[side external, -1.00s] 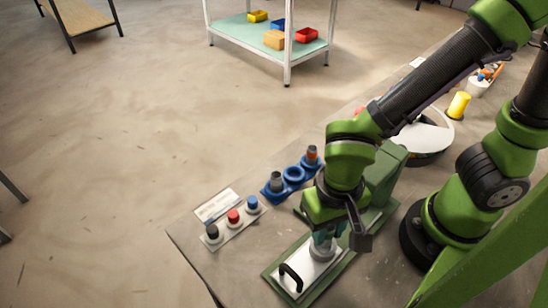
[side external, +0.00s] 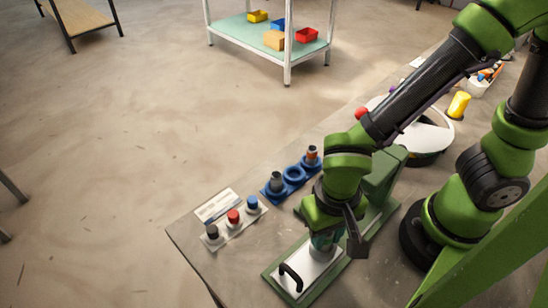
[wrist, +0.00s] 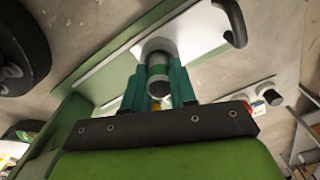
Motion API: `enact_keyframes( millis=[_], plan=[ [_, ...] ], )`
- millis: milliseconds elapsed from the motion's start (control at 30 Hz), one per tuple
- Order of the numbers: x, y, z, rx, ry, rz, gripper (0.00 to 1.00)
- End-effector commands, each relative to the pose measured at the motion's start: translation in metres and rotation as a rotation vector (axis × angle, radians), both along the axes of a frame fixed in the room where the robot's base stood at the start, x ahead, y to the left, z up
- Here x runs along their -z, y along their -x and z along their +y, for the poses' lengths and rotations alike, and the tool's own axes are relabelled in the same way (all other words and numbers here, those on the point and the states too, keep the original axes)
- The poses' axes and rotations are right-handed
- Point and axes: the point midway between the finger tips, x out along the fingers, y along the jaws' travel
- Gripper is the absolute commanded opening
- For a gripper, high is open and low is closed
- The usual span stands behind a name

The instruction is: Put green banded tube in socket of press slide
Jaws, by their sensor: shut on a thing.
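The green banded tube (wrist: 158,70) is grey with a green band and sits between the teal fingers of my gripper (wrist: 160,84) in the wrist view. My gripper (side external: 322,240) is shut on it, low over the press slide. The press slide (side external: 319,267) is a pale plate with a black handle (side external: 290,277) on a green base (side external: 323,287). Its grey round socket (wrist: 152,45) shows behind the tube's far end, lined up with it. The tube's far end meets the socket; I cannot tell how deep it sits. In the side view the fingers mostly hide tube and socket.
A blue holder (side external: 293,175) with grey and orange-topped tubes stands behind the slide. A panel with black, red (side external: 233,216) and blue buttons lies to the left. A round white-topped container (side external: 428,138) and a yellow cylinder (side external: 459,105) are farther back.

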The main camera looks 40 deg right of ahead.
Motion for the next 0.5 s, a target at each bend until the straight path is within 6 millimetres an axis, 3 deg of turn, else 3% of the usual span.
enact_keyframes(
  millis=[367,400,500],
  plan=[
    [0.0094,0.0,-0.0001,0.001,0.0,0.0,0.0],
    [0.0093,0.0,-0.0001,0.001,0.0,0.0,0.28],
    [0.0093,-0.0001,0.0002,0.001,0.0,0.0,0.43]
  ],
)
